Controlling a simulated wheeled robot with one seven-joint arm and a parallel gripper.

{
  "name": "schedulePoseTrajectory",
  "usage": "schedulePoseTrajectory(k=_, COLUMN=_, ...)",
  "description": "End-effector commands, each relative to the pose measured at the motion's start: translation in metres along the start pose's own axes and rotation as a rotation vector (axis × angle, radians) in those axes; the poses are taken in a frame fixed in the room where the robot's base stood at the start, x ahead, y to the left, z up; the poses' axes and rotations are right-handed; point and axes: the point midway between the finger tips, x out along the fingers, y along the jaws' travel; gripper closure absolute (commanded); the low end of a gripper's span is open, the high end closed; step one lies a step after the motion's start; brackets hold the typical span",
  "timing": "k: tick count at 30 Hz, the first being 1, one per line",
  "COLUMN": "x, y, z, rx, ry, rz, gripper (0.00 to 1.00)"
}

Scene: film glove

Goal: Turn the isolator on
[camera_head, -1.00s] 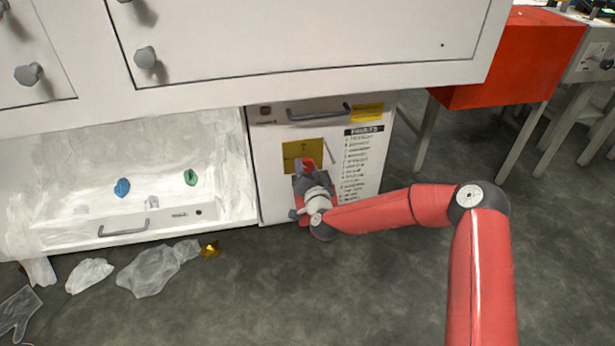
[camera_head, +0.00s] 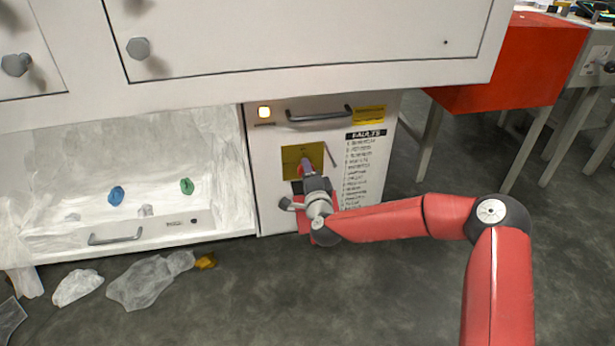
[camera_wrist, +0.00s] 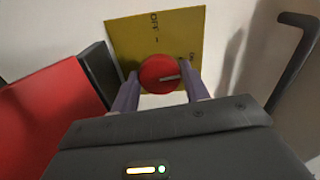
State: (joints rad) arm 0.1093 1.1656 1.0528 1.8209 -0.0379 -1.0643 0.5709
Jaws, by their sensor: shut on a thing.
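The isolator is a round red knob (camera_wrist: 153,72) on a yellow plate (camera_wrist: 128,35) in the wrist view. The plate has OFF at its top and another mark, small and partly hidden, at its right. The white pointer line on the knob lies nearly level toward that right mark. My gripper (camera_wrist: 160,84) is shut on the knob, with one purple finger on each side. In the head view my gripper (camera_head: 305,164) is at the yellow plate (camera_head: 290,155) on the white cabinet front (camera_head: 270,200), and it hides the knob. A lamp (camera_head: 264,112) at the cabinet's upper left glows.
A dark bar handle (camera_head: 320,114) sits above the plate, and a faults list (camera_head: 362,160) is at its right. An open white bay (camera_head: 110,165) with blue and green pieces is at left. Clear plastic scraps (camera_head: 145,283) lie on the floor.

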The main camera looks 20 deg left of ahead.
Motion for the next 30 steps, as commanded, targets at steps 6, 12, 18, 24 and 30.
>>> schedulePoseTrajectory(k=6, x=0.0001, y=0.0005, z=-0.0008, rx=0.079, ry=0.001, rz=0.001, gripper=0.78)
schedulePoseTrajectory(k=12, x=0.0001, y=0.0005, z=-0.0008, rx=0.107, ry=0.002, rz=0.001, gripper=0.77)
schedulePoseTrajectory(k=18, x=0.0001, y=0.0006, z=-0.0008, rx=0.111, ry=0.002, rz=0.001, gripper=0.78)
schedulePoseTrajectory(k=24, x=0.0001, y=0.0007, z=-0.0008, rx=0.11, ry=0.002, rz=0.002, gripper=0.54)
schedulePoseTrajectory(k=30, x=0.0, y=0.0005, z=-0.0005, rx=0.109, ry=0.001, rz=0.001, gripper=0.34)
